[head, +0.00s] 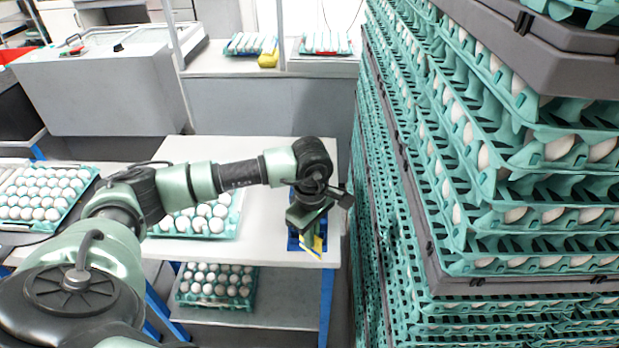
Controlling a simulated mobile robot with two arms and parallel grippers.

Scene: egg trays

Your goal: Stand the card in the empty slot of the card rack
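The card rack (292,243) is a small blue holder on the white table, near its right front corner. My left gripper (313,224) points down right above it and hides much of it. A yellow card (318,243) shows directly below the fingertips, at the rack's right side, tilted in the picture. A second thin yellow edge shows low at the rack's front. At this size I cannot tell whether the fingers are closed on the card, or which slot is empty. My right gripper is not in view.
A tall stack of green egg trays (450,215) stands close to the right of the table. An egg tray (240,200) lies on the table left of the rack, partly behind my arm. Another tray of eggs sits on the shelf below. The table behind the rack is partly clear.

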